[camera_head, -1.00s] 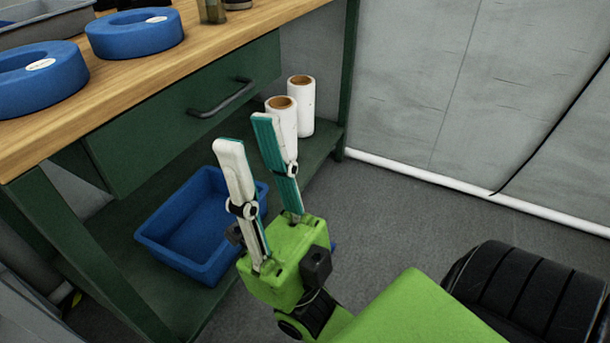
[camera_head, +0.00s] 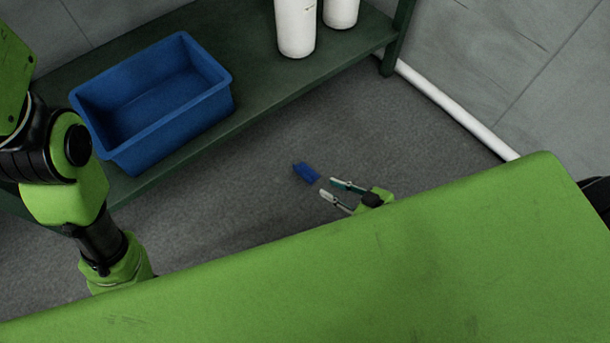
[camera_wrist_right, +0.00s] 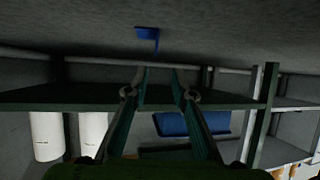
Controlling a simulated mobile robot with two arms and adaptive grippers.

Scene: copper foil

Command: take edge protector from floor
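The edge protector is a small blue piece (camera_head: 306,173) lying on the grey floor, in the middle of the head view. My right gripper (camera_head: 328,188) is low by the floor, just right of it. Its two fingers are apart and point toward the blue piece, with nothing between them. In the right wrist view, which is upside down, the blue piece (camera_wrist_right: 147,33) is on the floor beyond the open fingertips (camera_wrist_right: 159,75). It looks apart from the fingers. My left arm shows at the left of the head view, but its gripper does not.
A blue bin (camera_head: 152,103) and white rolls (camera_head: 296,25) stand on the green lower shelf (camera_head: 262,75) behind the edge protector. A white pipe (camera_head: 455,108) runs along the wall base at right. The floor around the blue piece is clear.

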